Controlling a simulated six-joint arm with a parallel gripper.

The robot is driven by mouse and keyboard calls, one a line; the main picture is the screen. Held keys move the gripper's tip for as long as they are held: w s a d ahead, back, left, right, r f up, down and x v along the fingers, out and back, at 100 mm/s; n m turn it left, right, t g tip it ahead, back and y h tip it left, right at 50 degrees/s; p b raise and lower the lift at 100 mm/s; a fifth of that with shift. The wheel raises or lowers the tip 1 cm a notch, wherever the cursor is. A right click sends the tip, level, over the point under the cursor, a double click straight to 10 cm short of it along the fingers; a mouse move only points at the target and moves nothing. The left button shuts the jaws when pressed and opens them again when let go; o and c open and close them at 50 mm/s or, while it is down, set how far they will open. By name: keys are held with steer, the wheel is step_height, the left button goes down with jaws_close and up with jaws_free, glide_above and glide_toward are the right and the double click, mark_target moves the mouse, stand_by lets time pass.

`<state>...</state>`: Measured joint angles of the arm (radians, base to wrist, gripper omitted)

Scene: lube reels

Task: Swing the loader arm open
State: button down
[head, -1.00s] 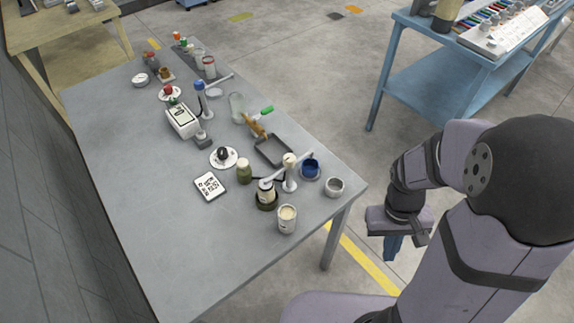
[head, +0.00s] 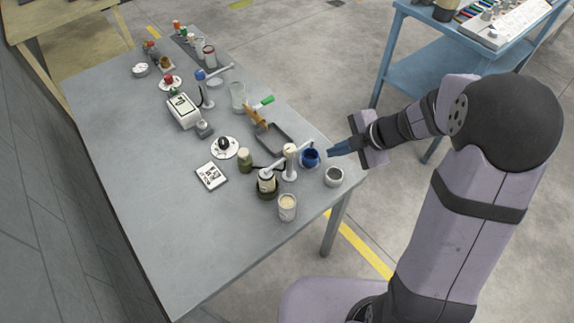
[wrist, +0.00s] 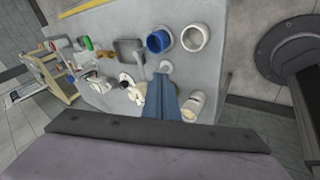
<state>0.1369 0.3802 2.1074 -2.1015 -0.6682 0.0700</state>
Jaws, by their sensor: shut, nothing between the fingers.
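A white post (head: 290,160) stands near the table's right front. A pale swing arm (head: 271,172) reaches left from it over a dark-based cup (head: 267,187); I cannot tell for certain that this is the loader arm. A second post with a blue top (head: 200,77) farther back also carries a pale arm (head: 220,71). My gripper (head: 330,151) is shut and empty, pointing left, beside the blue cup (head: 310,158) and apart from the post. In the wrist view its blue-grey fingers (wrist: 166,92) hide part of the post and swing arm.
The table's left front (head: 180,240) is clear.

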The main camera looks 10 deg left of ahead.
mark_target(290, 152)
steer(key=s+a+n+g+y, duration=0.2)
steer(key=s+a+g, duration=0.1)
steer(key=s, duration=0.3)
steer(key=w+a+f+p, duration=0.2)
steer(key=a+f, duration=0.3)
steer(key=a, duration=0.4)
steer(key=shift+w+a+f+m, duration=0.3)
steer(key=shift+w+a+f, duration=0.05)
steer(key=shift+w, duration=0.4)
